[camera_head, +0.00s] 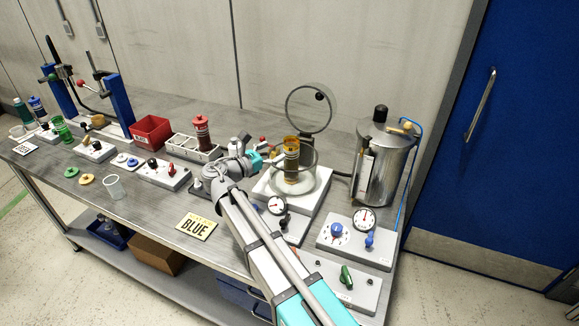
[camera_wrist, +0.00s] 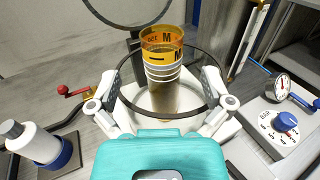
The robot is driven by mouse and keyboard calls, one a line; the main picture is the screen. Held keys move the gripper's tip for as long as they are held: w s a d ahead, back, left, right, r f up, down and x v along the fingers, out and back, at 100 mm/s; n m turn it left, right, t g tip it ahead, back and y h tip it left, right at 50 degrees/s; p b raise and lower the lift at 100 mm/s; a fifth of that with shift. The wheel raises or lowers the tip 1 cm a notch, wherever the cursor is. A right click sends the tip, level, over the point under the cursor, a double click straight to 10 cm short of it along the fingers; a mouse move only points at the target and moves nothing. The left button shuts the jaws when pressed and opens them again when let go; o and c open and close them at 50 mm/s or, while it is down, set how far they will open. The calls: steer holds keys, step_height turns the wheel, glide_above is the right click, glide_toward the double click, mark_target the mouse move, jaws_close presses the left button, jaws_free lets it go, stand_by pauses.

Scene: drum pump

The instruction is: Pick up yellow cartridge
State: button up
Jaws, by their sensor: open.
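The yellow cartridge (camera_head: 291,157) stands upright inside a clear round chamber (camera_head: 309,172) on a white base, and its amber top rises above the chamber rim. In the wrist view the cartridge (camera_wrist: 161,55) has an amber upper part with dark lettering and pale rings below. My gripper (camera_head: 262,156) is at the left side of the chamber. In the wrist view my gripper (camera_wrist: 160,92) is open, with one finger on each side of the cartridge and chamber rim. I see no finger touching the cartridge, and its lower part is partly hidden by the chamber wall.
A round lid (camera_head: 311,108) stands raised behind the chamber. A steel tank (camera_head: 385,165) stands to the right. A red cartridge (camera_head: 201,132) sits in a rack on the left. Gauge panels (camera_head: 355,240) lie at the right front, and a BLUE sign (camera_head: 196,226) lies on the bench.

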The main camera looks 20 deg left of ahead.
mark_target(285, 145)
steer(key=shift+x, duration=0.85)
steer(key=shift+w, duration=0.1)
steer(key=shift+x, duration=2.55)
steer(key=shift+d, duration=0.1)
steer(key=c, duration=1.3)
steer(key=shift+r, duration=0.15)
step_height(285, 145, up, 10)
steer(key=p, duration=1)
